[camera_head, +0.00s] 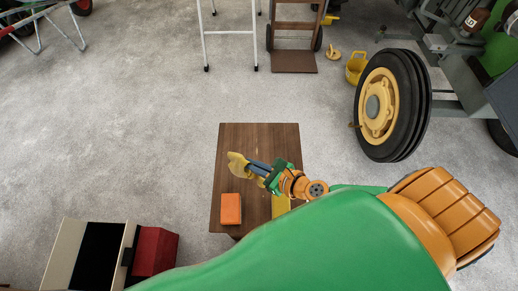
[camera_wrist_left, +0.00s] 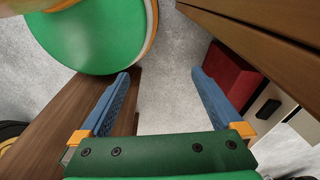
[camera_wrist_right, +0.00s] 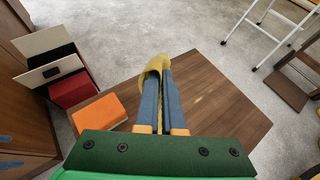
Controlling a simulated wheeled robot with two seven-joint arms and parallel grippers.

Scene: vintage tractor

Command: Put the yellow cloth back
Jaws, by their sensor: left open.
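The yellow cloth (camera_head: 237,163) is pinched in the fingertips of my right gripper (camera_head: 252,166), over the brown wooden table (camera_head: 262,138). In the right wrist view, the cloth (camera_wrist_right: 155,66) hangs around the tips of the two blue fingers (camera_wrist_right: 159,85), which are close together. I cannot tell whether the cloth touches the table top. My left gripper (camera_wrist_left: 163,90) is open and empty in the left wrist view, with pale floor between its fingers. I cannot make it out in the head view.
An orange block (camera_head: 231,209) lies on the table's near left part. A yellow patch (camera_head: 281,205) shows beside my right arm, mostly hidden. A red and cream box (camera_head: 155,251) stands on the floor at lower left. A tractor wheel (camera_head: 392,105) stands at right.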

